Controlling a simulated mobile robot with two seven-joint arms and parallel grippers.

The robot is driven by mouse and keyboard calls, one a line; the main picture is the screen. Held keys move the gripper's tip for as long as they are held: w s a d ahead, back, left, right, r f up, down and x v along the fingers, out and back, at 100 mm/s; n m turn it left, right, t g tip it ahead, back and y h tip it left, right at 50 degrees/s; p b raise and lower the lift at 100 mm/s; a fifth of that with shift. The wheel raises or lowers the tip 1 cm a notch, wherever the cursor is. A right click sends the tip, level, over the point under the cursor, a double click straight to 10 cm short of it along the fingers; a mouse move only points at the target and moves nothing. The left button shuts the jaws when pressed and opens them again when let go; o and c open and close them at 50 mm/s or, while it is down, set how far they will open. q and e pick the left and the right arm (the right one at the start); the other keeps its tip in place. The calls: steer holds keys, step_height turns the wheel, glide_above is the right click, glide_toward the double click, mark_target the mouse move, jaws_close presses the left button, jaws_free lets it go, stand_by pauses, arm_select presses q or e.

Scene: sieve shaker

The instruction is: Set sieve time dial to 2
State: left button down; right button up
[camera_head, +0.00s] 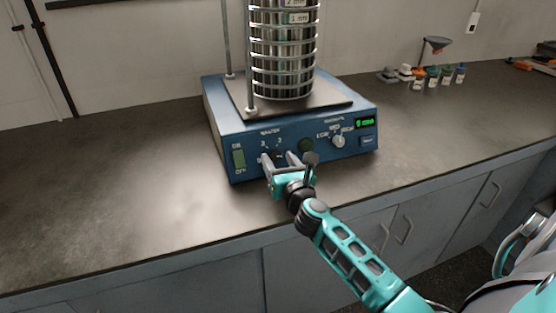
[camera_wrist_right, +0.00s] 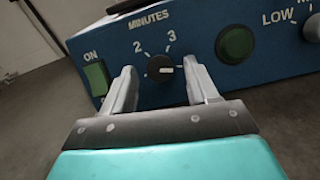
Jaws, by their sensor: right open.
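The sieve shaker (camera_head: 222,135) is a blue box with a stack of metal sieves (camera_head: 284,55) on top. Its black time dial (camera_wrist_right: 160,68) sits under the word MINUTES, with 2 and 3 above it in the right wrist view. The dial's white mark points right, away from the 2; a finger hides part of the scale there. My right gripper (camera_head: 278,157) is at the front panel; in the right wrist view its open fingers (camera_wrist_right: 163,86) lie left and right of the dial, with gaps visible. My left gripper is not in view.
A green on/off switch (camera_head: 239,159) is left of the dial. A round green button (camera_head: 306,145) and a grey selector knob (camera_head: 338,141) are to its right, beside a lit green display (camera_head: 365,123). Small bottles (camera_head: 433,77) stand at the back right. The bench left is clear.

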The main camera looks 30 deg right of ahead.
steer(key=shift+w+d, duration=0.15)
steer(key=shift+w, duration=0.35)
steer(key=c, duration=1)
